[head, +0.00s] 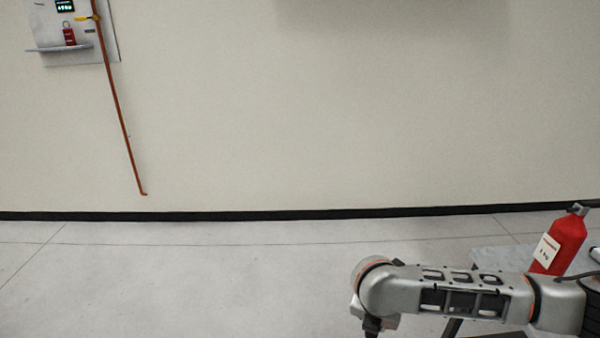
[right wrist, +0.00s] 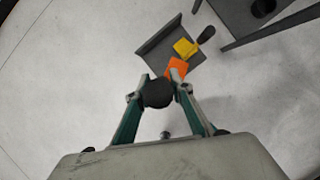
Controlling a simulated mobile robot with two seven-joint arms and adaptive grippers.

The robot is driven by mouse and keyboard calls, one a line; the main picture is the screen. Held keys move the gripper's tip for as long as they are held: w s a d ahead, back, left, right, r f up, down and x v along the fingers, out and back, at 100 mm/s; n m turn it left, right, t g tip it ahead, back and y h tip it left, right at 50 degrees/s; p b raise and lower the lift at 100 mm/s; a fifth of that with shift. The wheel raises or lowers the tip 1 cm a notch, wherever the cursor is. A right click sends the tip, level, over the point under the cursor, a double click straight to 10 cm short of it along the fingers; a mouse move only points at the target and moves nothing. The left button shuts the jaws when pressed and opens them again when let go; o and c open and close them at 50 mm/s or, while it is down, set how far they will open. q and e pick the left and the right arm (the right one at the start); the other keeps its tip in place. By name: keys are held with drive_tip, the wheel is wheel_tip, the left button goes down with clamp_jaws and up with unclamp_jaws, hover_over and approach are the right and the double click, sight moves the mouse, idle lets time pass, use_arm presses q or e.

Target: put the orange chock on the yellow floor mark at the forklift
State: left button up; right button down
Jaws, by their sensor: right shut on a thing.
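In the right wrist view my right gripper (right wrist: 158,92) has its green-sided fingers closed around a dark rounded grip. The orange chock (right wrist: 177,69) shows just beyond the fingertips, apparently joined to this grip; the join is hidden. A grey tray-like piece (right wrist: 158,48) with a raised side lies beneath and beyond it; I cannot tell whether the chock touches it. In the head view my right arm reaches in from the right, its wrist at the lower edge and its fingertips out of frame. My left gripper, the forklift and the yellow floor mark are not seen.
A yellow block (right wrist: 185,47) with a dark grip lies at the grey piece. Dark table-like legs (right wrist: 270,32) stand at upper right. A red extinguisher (head: 562,243) stands behind my right arm. A copper tube (head: 118,110) runs down the wall. The left floor is clear.

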drive_tip(key=s+d+r+m+g, duration=0.2)
drive_tip(key=r+m, duration=0.3)
drive_tip(key=m, duration=0.5)
drive_tip(key=s+d+r+m+g+y, duration=0.1)
drive_tip(key=s+d+r+m+g, duration=0.1)
drive_tip(key=m, duration=0.8)
drive_tip(key=s+d+r+m+g+y, duration=0.1)
drive_tip(key=s+d+r+m+g, duration=0.1)
drive_tip(key=r+m, duration=0.5)
drive_tip(key=shift+s+d+r+m+g, duration=0.45)
drive_tip(key=shift+m+g, duration=0.75)
drive_tip(key=shift+m, duration=0.7)
drive_tip(key=shift+a, duration=0.1)
